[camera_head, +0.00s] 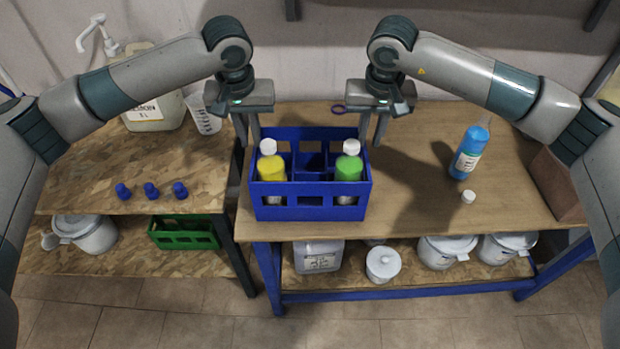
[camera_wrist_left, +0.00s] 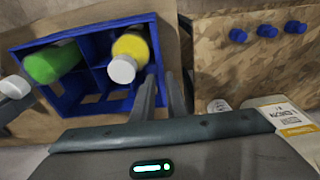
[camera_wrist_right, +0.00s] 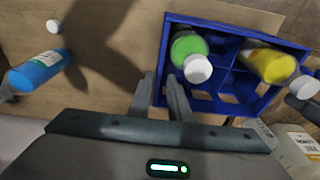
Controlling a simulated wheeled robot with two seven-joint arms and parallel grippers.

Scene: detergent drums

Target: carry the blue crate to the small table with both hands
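The blue crate (camera_head: 310,213) stands upright on the wooden tabletop near its left end. It holds a yellow bottle (camera_head: 271,168) in its left part and a green bottle (camera_head: 347,170) in its right part, both white-capped. My left gripper (camera_head: 249,136) is at the crate's left wall, its fingers apart. My right gripper (camera_head: 373,136) is at the right wall, also with fingers apart. In both wrist views the crate's near wall (camera_wrist_right: 161,62) lines up with the gap between the fingers; I cannot tell how deep they reach. A lower chipboard-topped table (camera_head: 90,196) stands at the left.
The chipboard table holds blue caps (camera_head: 151,190), a pump canister (camera_head: 150,105) and a clear cup (camera_head: 203,115). A blue bottle (camera_head: 470,151) and a white cap (camera_head: 468,197) are on the right of the wooden top. A green crate (camera_head: 184,233) and white tubs (camera_head: 447,251) sit on lower shelves.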

